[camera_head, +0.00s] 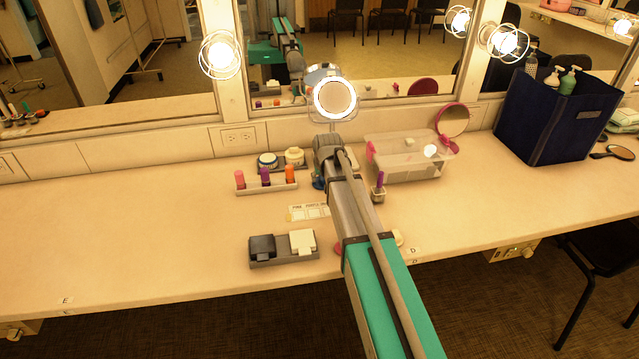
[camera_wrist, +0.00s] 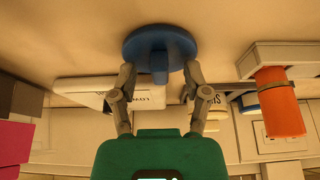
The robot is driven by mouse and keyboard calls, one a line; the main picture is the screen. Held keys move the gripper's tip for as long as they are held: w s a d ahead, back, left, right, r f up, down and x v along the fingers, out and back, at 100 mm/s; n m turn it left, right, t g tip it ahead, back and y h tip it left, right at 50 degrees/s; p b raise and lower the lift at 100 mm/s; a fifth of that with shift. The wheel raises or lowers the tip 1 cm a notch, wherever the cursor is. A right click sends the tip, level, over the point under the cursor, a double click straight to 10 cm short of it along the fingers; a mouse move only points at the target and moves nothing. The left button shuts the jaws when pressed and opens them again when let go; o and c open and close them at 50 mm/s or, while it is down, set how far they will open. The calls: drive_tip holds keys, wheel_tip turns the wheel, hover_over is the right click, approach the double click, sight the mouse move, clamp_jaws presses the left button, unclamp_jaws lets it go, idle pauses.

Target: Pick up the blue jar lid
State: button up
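The blue jar lid (camera_wrist: 160,48) is a round disc with a short knob, upper middle in the wrist view. In that view my gripper (camera_wrist: 160,78) is open, its two fingers apart on either side of the knob. Gaps show between fingers and knob, so it looks ungripped. In the head view a small blue part (camera_head: 318,183), seemingly the lid, shows at the left edge of my arm. My arm hides the rest of it and the fingertips there.
An orange tube (camera_wrist: 278,102) stands close right of my fingers in the wrist view. The head view shows a tray (camera_head: 268,188) of tubes, a tray of black and white blocks (camera_head: 285,259), a clear bin (camera_head: 410,165) and a lit round mirror (camera_head: 334,98). The left counter is clear.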

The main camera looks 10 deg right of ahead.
sight(322, 178)
clamp_jaws()
drive_tip(key=shift+r, duration=0.15)
wheel_tip(322, 178, up, 10)
drive_tip(key=p, duration=1)
drive_tip(key=shift+f, duration=0.2)
idle(0.8)
